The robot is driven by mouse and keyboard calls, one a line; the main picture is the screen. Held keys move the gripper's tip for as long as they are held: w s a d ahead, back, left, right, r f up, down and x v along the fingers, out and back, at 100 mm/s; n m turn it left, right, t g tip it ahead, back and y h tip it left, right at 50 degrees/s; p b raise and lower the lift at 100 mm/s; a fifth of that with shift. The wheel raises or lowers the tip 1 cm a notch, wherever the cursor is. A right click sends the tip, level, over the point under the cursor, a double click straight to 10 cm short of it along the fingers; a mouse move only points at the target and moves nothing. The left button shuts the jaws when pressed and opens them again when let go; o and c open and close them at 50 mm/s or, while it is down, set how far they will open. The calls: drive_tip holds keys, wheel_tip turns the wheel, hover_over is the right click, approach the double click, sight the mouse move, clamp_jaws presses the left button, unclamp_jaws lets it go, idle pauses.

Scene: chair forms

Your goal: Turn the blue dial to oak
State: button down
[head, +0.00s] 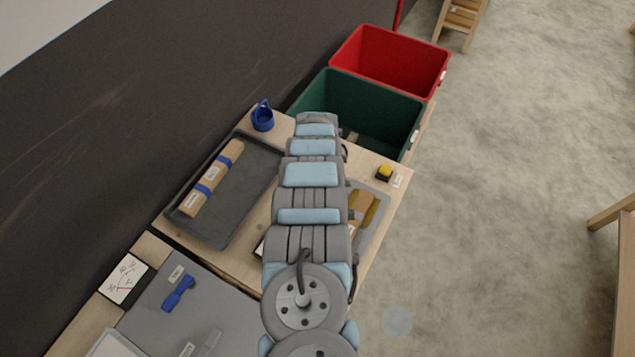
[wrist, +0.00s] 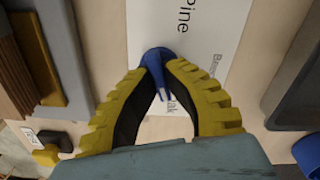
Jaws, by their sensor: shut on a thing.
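In the wrist view the blue dial (wrist: 155,58) sits on a white card (wrist: 200,30) printed with "Pine", a partly hidden word starting "Be", and a word ending "ak". My gripper (wrist: 158,72) is over the dial, its yellow fingers shut on the dial's pointer. The pointer's white-marked end lies between the fingers, close beside the "ak" letters; the fingers hide part of that word. In the head view my arm covers the dial and gripper; only a sliver of the card's edge shows.
A dark tray (head: 240,210) with a strapped wood bundle (head: 213,180) lies left of my arm. A blue mug (head: 262,117), a yellow button (head: 385,172) and a grey tray (head: 378,222) are nearby. Green (head: 350,90) and red (head: 405,47) bins stand behind.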

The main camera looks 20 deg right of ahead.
drive_tip(key=c, duration=1.1)
unclamp_jaws()
drive_tip(key=shift+r, duration=0.15)
drive_tip(key=shift+r, duration=5.85)
